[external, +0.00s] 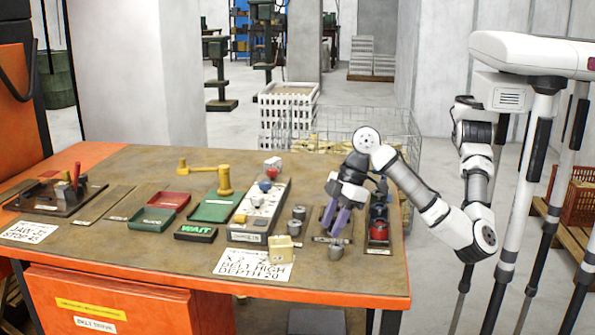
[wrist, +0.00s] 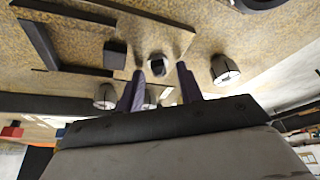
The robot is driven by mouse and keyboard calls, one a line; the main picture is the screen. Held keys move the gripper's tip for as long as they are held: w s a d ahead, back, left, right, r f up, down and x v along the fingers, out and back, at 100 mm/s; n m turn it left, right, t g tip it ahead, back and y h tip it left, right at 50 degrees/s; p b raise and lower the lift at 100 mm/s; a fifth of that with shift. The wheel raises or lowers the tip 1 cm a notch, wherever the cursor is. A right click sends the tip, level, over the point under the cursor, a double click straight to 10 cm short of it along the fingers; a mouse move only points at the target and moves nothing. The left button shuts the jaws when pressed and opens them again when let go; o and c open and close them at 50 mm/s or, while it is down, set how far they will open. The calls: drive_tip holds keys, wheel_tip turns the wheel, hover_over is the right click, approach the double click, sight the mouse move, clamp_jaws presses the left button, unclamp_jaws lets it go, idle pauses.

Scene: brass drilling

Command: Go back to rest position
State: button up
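My gripper (external: 338,217) hangs above the right part of the workbench (external: 140,165), with its purple fingers pointing down. In the wrist view my gripper (wrist: 160,71) has its two fingers clearly apart, with nothing held between them. A small dark-topped grey piece (wrist: 157,62) shows beyond the gap between the fingertips, on the tan bench surface. The arm is bent and reaches out over the bench from the right. Whether the fingertips touch anything below is hard to tell.
Grey cylinders (external: 297,220) stand left of the gripper, near a beige block (external: 281,249). A narrow tray with red and dark parts (external: 379,232) lies close to its right. A long panel with coloured knobs (external: 262,208) is further left. A wire basket (external: 375,130) stands behind the bench.

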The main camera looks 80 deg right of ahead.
drive_tip(key=v, duration=1.4)
drive_tip(key=x, duration=1.3)
drive_tip(key=shift+f, duration=0.35)
drive_tip(key=shift+w+a+f, duration=0.1)
drive_tip(key=shift+w+a, duration=0.05)
drive_tip(key=n, duration=0.2)
drive_tip(key=n+g+y+p, duration=0.1)
drive_tip(key=n, duration=0.2)
drive_tip(key=shift+y+p, duration=0.3)
drive_tip(key=n+g+p, duration=0.1)
drive_tip(key=n, duration=0.2)
drive_tip(key=n+g+p, duration=0.1)
drive_tip(key=n, duration=0.2)
drive_tip(key=shift+g+y, duration=0.3)
drive_tip(key=b+v, duration=0.1)
drive_tip(key=v, duration=0.3)
drive_tip(key=shift+w+d+r, duration=0.1)
drive_tip(key=shift+d+r, duration=0.1)
drive_tip(key=shift+r, duration=0.15)
drive_tip(key=shift+d+r, duration=0.15)
drive_tip(key=shift+r, duration=0.25)
